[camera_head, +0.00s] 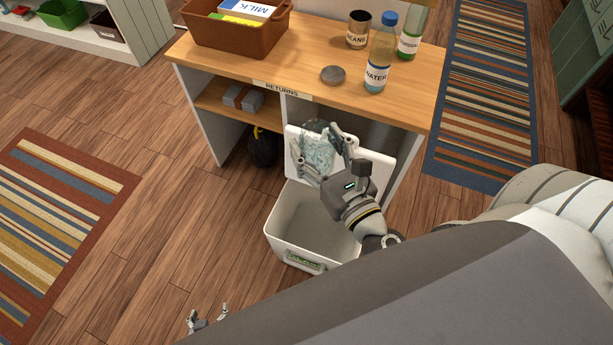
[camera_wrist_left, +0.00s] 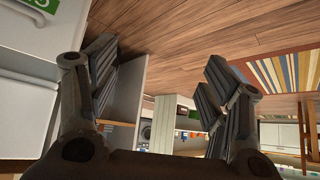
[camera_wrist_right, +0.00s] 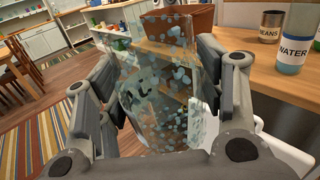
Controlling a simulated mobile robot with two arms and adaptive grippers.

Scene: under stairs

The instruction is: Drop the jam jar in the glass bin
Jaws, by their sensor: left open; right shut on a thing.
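My right gripper (camera_head: 320,160) is shut on a clear, see-through jar (camera_head: 317,150) with pale blue speckles. The jar also fills the middle of the right wrist view (camera_wrist_right: 160,90), between the fingers; no jam label is readable. The gripper holds it in front of the raised white lid (camera_head: 383,160) of a white bin (camera_head: 300,212). The visible inside of the bin looks empty. A green label (camera_head: 304,262) is on its front, too small to read. My left gripper (camera_head: 207,320) is open and empty, low down, left of the bin.
A wooden-topped counter (camera_head: 290,65) marked RETURNS stands behind the bin. It holds a brown crate (camera_head: 215,32), a beans can (camera_head: 358,30), a water bottle (camera_head: 380,55), a green bottle (camera_head: 410,35) and a grey disc (camera_head: 333,75). Floor left is clear.

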